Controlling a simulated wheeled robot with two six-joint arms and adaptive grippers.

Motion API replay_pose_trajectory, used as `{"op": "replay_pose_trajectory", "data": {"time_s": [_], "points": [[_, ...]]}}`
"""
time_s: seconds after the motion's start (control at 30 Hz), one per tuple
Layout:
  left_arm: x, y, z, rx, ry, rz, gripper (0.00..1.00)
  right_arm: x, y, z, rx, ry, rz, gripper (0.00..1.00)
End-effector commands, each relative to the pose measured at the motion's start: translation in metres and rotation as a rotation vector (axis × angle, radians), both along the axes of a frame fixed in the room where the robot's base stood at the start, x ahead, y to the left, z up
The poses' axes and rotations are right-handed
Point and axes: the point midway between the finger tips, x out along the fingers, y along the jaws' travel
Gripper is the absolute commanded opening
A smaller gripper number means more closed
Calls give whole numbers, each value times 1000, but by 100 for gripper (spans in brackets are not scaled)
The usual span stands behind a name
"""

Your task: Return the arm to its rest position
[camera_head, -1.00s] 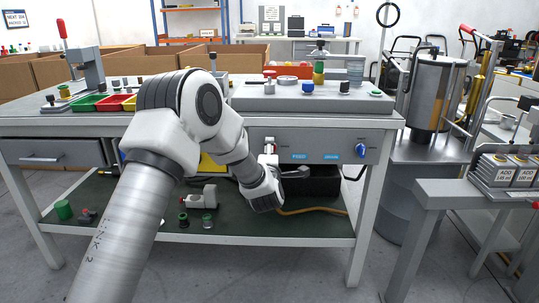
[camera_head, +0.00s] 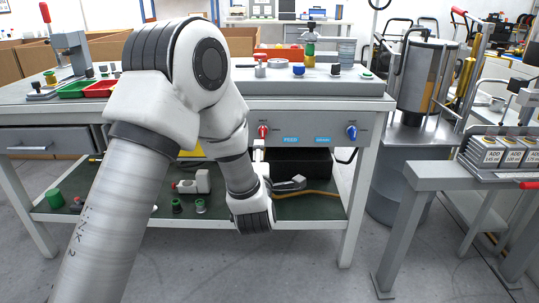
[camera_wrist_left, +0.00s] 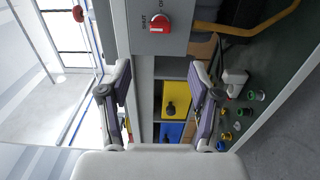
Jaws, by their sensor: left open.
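My left arm (camera_head: 125,205) rises from the lower left and bends down in front of the workbench. Its wrist hangs ahead of the lower shelf. My left gripper (camera_head: 288,184) is partly hidden behind the wrist in the head view. In the left wrist view its two fingers (camera_wrist_left: 162,85) are spread apart with nothing between them. The red knob (camera_head: 263,131) on the bench's front panel stands above the gripper, apart from it. It also shows in the left wrist view (camera_wrist_left: 159,23), beyond the fingertips. My right gripper is not in view.
The workbench (camera_head: 385,104) carries green and red trays (camera_head: 100,88) and a blue knob (camera_head: 351,131) on its panel. Its lower shelf (camera_head: 318,212) holds loose parts. A metal tank (camera_head: 418,85) and side table (camera_head: 425,178) stand right. The floor in front is clear.

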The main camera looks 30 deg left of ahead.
Motion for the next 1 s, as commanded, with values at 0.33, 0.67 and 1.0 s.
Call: {"op": "replay_pose_trajectory", "data": {"time_s": [0.33, 0.67, 1.0], "points": [[-2, -1, -33, 2, 61, -2, 63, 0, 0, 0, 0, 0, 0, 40], [-106, -48, -279, 88, 740, -231, 63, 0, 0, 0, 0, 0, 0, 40], [-302, -115, -400, 489, 1526, -1033, 63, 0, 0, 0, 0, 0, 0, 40]]}}
